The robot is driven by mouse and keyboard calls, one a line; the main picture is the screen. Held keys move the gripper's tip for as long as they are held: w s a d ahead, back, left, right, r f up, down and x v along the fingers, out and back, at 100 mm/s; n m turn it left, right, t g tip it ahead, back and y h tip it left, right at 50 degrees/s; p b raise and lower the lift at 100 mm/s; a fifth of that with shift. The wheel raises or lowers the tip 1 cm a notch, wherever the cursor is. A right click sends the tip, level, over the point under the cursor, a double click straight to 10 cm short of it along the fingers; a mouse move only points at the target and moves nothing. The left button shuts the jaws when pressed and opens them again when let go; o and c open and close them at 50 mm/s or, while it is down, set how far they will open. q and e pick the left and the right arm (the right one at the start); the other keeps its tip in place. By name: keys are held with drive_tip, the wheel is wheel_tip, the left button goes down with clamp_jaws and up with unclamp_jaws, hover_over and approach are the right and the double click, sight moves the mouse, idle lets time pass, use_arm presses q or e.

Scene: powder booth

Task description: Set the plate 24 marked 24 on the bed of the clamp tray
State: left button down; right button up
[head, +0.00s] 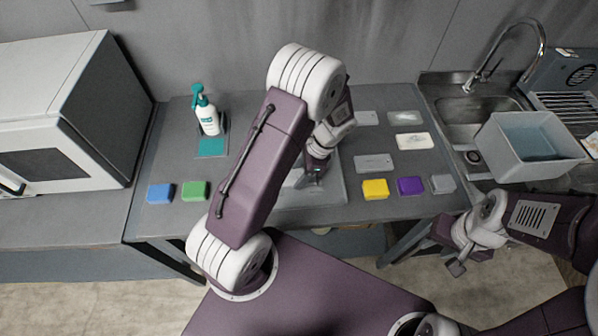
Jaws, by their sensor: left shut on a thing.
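My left gripper (316,176) points down over the grey clamp tray (325,196) in the middle of the table. It is shut on a thin pale plate (294,179), which shows only in part beside the fingers. My own arm hides much of the plate and the left part of the tray. I cannot read a number on the plate, or tell whether it touches the bed. My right gripper (463,262) is off the table's front right corner, away from the plates; its opening is unclear.
Thin plates lie to the right: two grey (367,118) (374,162), two whitish (405,118) (414,141). Yellow (375,189), purple (411,186) and grey (442,184) blocks line the front right; blue (160,193) and green (195,191) the front left. A pump bottle (207,116) stands behind.

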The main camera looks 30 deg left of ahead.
use_arm(q)
drive_tip(key=shift+f, duration=0.25)
idle(0.5)
drive_tip(key=shift+c, duration=2.2)
unclamp_jaws()
drive_tip(key=v, duration=0.9)
drive_tip(key=shift+b, duration=0.35)
